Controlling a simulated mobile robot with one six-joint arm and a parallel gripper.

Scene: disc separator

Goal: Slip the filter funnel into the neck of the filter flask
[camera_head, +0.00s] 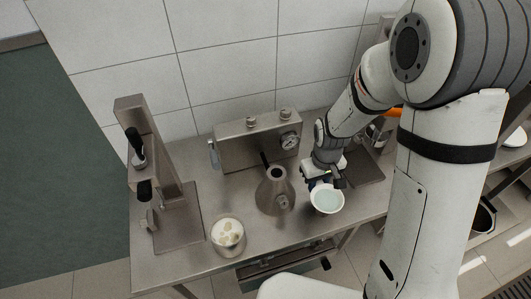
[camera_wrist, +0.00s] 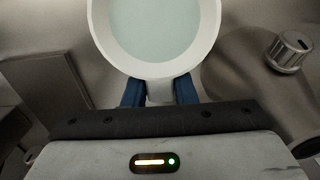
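The filter funnel (camera_head: 327,199) is a white round bowl with a pale blue-green disc inside. My gripper (camera_head: 325,181) is shut on it and holds it upright to the right of the flask. In the wrist view the funnel (camera_wrist: 98,22) fills the top middle, and the blue fingers of my gripper (camera_wrist: 160,92) close on its near side. The filter flask (camera_head: 272,193) is a grey metal cone with a narrow open neck, a dark side arm and a small gauge, standing on the bench. The funnel is apart from the neck. The funnel's lower end is hidden.
A metal box with knobs and a dial (camera_head: 258,143) stands behind the flask. A tall metal stand (camera_head: 160,185) with black handles is on the left. Bare bench (camera_head: 232,191) lies left of the flask.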

